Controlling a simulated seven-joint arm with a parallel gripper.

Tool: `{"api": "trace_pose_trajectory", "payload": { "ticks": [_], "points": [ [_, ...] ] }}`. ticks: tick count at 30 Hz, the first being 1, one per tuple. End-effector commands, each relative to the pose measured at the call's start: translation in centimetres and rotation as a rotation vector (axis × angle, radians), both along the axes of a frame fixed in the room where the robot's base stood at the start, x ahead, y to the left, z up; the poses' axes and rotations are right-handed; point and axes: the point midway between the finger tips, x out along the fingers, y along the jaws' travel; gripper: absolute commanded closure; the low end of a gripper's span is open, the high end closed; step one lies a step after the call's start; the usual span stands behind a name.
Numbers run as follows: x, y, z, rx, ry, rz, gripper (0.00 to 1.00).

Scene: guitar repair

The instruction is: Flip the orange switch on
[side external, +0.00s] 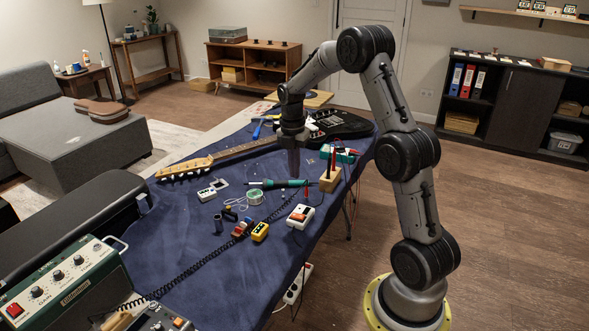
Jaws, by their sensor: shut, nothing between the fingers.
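A white box (301,218) with an orange switch (298,213) on its top lies on the dark blue cloth near the right edge of the table. The picture is too small to tell which way the switch is set. My gripper (294,172) points down above the table, behind the white box and apart from it. Its fingers are shut and empty, close to the soldering iron with a green handle (290,183).
A wooden block with red-handled tools (330,180) stands right of my gripper. A guitar (235,151) lies behind. A yellow box (260,232), a solder spool (255,197) and a coiled black cable (205,258) lie left of the white box. A green amplifier-like unit (70,280) stands front left.

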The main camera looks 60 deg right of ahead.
Motion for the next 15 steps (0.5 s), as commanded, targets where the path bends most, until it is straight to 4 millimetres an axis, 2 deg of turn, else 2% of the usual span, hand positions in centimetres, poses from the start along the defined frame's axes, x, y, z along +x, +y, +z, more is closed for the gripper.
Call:
{"api": "trace_pose_trajectory", "payload": {
  "ticks": [9, 15],
  "points": [
    [0.05, -0.02, 0.01, 0.000, 0.006, 0.001, 1.00],
    [0.16, 0.00, 0.13, 0.002, 0.076, 0.001, 1.00]
  ]
}}
